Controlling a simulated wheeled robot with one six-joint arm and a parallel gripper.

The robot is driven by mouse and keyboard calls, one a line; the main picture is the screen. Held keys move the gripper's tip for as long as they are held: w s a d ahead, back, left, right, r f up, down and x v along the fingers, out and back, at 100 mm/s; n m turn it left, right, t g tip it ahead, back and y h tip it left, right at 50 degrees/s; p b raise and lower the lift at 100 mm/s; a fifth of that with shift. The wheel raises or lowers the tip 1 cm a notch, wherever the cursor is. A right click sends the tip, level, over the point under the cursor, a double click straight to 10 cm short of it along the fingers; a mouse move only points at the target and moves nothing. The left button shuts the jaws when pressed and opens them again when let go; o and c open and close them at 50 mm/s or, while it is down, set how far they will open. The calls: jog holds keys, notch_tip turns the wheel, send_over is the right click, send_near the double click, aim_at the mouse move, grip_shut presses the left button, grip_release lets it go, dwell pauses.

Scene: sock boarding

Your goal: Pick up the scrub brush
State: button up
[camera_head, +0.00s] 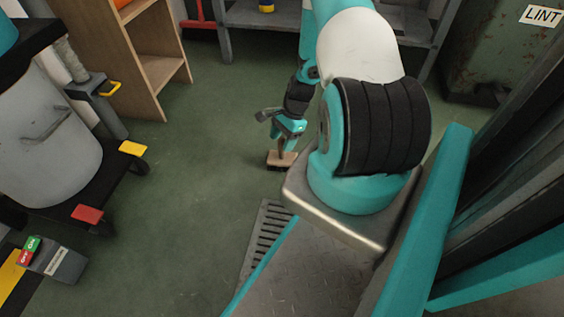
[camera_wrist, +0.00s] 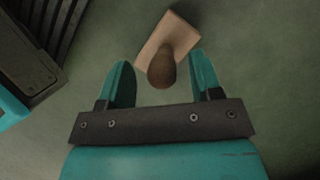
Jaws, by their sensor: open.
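The scrub brush (camera_head: 281,160) is on the green floor in the head view, with a light wooden block and dark bristles below. In the wrist view its wooden block (camera_wrist: 178,35) lies at the top, and its round brown handle end (camera_wrist: 161,72) points toward the camera. My gripper (camera_wrist: 163,80) is open, with one teal finger on each side of the handle end. A gap shows on both sides, and the fingers do not appear to touch it. In the head view my gripper (camera_head: 287,140) is right above the brush and hides part of the handle.
A floor grate (camera_head: 264,236) lies near the brush; it also shows in the wrist view (camera_wrist: 62,22). A wooden shelf (camera_head: 150,62) and a wheeled cart with a grey bin (camera_head: 45,125) stand at left. A metal rack (camera_head: 225,38) is behind. Floor left of the brush is clear.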

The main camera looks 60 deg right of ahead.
jog(key=b+x, duration=0.1)
jog(key=x, duration=0.1)
jog(key=shift+f, duration=0.3)
jog(key=shift+r, duration=0.15)
grip_shut()
notch_tip(320, 180, up, 20)
jog(key=p, duration=1.2)
